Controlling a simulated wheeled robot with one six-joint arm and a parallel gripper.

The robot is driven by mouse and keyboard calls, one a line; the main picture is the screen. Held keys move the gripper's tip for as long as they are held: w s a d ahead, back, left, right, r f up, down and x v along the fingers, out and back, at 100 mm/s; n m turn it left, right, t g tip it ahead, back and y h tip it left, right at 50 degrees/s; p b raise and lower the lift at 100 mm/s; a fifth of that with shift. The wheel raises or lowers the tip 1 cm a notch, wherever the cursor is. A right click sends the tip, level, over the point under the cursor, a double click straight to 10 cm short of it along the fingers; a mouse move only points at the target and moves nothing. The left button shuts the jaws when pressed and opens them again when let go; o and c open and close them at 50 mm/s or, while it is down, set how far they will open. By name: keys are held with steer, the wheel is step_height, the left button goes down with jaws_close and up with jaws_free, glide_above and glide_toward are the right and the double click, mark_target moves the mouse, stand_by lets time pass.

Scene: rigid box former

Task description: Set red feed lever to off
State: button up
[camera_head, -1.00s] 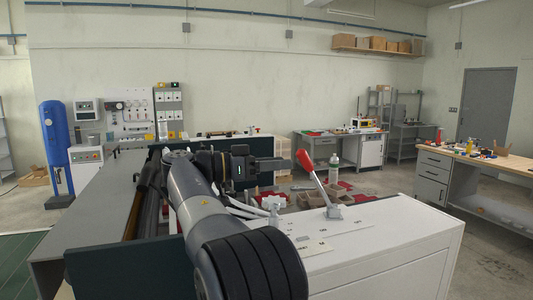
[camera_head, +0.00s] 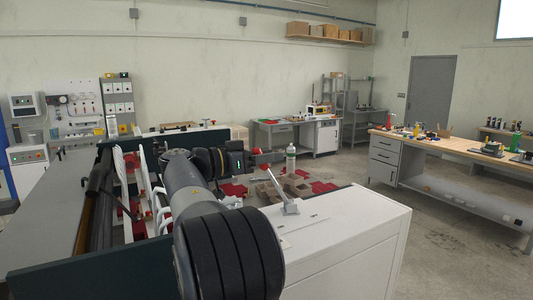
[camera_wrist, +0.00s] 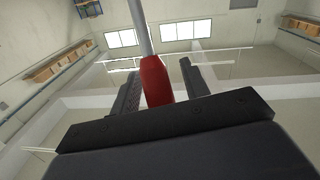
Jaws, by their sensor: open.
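The feed lever has a bare metal shaft (camera_head: 277,187) rising from a bracket on the white machine top and leaning to the left. Its red handle (camera_head: 263,166) is mostly hidden by my gripper (camera_head: 266,156) in the head view. In the wrist view the red handle (camera_wrist: 155,82) stands between the two dark fingers of my gripper (camera_wrist: 159,70), with the grey shaft running on past them. The fingers are open, with a clear gap to the right finger and a smaller one to the left.
The white machine top (camera_head: 345,215) is clear right of the lever. A bottle (camera_head: 291,160) and brown and red boxes lie beyond it. A wooden workbench (camera_head: 460,148) stands to the right, with open floor between.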

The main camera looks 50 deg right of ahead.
jaws_close()
stand_by(0.5)
